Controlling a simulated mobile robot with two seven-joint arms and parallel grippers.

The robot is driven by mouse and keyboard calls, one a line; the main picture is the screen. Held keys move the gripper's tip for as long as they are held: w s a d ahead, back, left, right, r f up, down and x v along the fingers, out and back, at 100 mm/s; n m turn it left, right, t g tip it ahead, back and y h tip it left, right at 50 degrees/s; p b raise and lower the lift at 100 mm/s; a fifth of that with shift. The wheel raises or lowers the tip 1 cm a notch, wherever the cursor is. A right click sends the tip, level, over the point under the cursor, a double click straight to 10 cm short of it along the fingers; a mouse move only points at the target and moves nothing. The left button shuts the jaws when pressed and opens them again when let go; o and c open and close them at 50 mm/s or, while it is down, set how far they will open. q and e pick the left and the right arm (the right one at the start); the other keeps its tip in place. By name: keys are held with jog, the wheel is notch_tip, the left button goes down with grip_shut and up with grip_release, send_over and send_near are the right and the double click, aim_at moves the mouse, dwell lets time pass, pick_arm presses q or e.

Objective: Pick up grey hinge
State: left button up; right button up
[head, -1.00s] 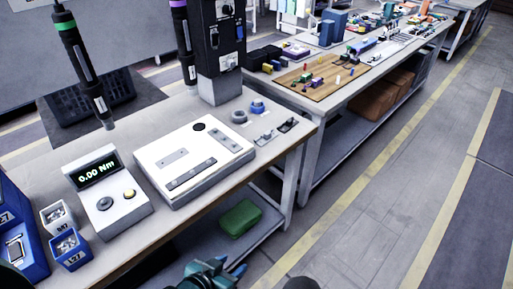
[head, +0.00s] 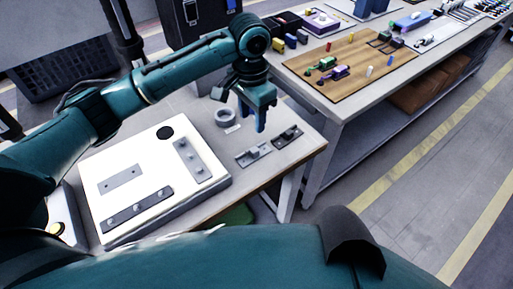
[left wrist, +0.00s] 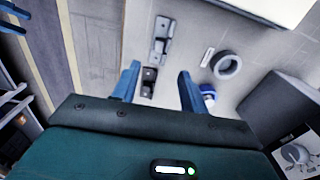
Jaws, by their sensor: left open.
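The grey hinge (head: 253,154) lies flat on the near workbench, close to its right edge. A darker, near-black hinge (head: 287,137) lies just beside it to the right. My left gripper (head: 253,116) is open and empty, pointing down above the bench a little behind the hinges. In the left wrist view the grey hinge (left wrist: 161,40) shows ahead of the gap between the blue fingertips (left wrist: 158,71), apart from them. The dark hinge (left wrist: 149,82) shows between the fingers, partly near the left finger. My right gripper is not in view.
A white fixture board (head: 150,215) with metal plates stands left of the hinges. A grey ring (head: 226,118) lies behind them. A wooden board (head: 345,65) with coloured parts is on the farther bench. The bench around the hinges is mostly clear.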

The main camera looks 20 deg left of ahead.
pick_arm(q)
send_over(254, 149)
jog(key=f, duration=0.6)
jog(key=shift+s+a+f, duration=0.2)
jog(key=shift+f, duration=0.15)
jog(key=shift+w+d+f, duration=0.1)
jog(key=shift+d+f, duration=0.05)
jog(key=shift+f, duration=1.4)
jog(key=shift+w+d+f, duration=0.1)
jog(key=shift+f, duration=1.4)
jog(key=shift+c, duration=0.2)
jog(key=c, duration=0.9)
